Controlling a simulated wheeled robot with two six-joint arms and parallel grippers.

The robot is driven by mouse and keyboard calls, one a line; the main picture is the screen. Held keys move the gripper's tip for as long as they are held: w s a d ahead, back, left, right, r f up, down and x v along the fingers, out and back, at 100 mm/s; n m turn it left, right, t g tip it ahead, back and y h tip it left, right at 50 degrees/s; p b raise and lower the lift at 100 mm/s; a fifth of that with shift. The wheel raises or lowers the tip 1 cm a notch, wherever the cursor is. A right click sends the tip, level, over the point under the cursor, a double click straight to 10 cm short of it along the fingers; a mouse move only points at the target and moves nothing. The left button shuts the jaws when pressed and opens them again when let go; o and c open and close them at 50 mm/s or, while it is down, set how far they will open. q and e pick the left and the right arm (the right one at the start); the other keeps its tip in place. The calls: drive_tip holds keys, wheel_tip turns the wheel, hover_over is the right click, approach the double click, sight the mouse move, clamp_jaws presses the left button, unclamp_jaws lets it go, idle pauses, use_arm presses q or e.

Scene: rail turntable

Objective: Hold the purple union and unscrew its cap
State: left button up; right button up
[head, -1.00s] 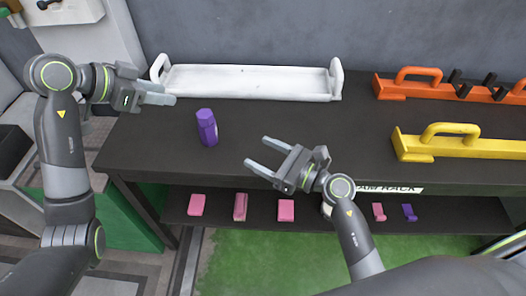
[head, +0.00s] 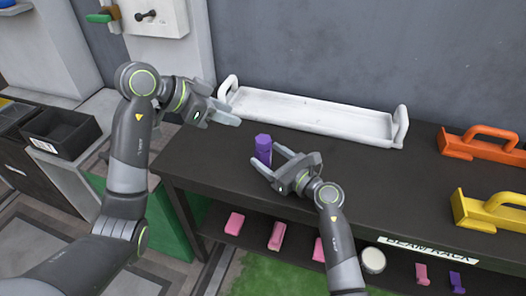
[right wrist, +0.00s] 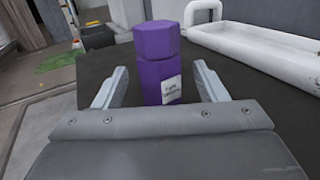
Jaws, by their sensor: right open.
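The purple union (head: 263,148) stands upright on the dark bench top, with a hexagonal cap on top. In the right wrist view the union (right wrist: 160,75) shows a white label low on its body. My right gripper (head: 268,158) is open and empty. In its wrist view the fingers (right wrist: 161,82) lie left and right of the union's lower body, with a gap on each side. My left gripper (head: 222,112) is to the upper left of the union, above the bench and apart from it. Its finger gap is not clear from this angle.
A long white tray (head: 310,117) with end handles lies behind the union. An orange handled piece (head: 478,148) and a yellow one (head: 490,212) are on the right. Several pink pieces (head: 277,236) lie on the lower shelf.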

sight(270, 157)
drive_tip(key=shift+x, duration=1.5)
drive_tip(key=c, duration=1.3)
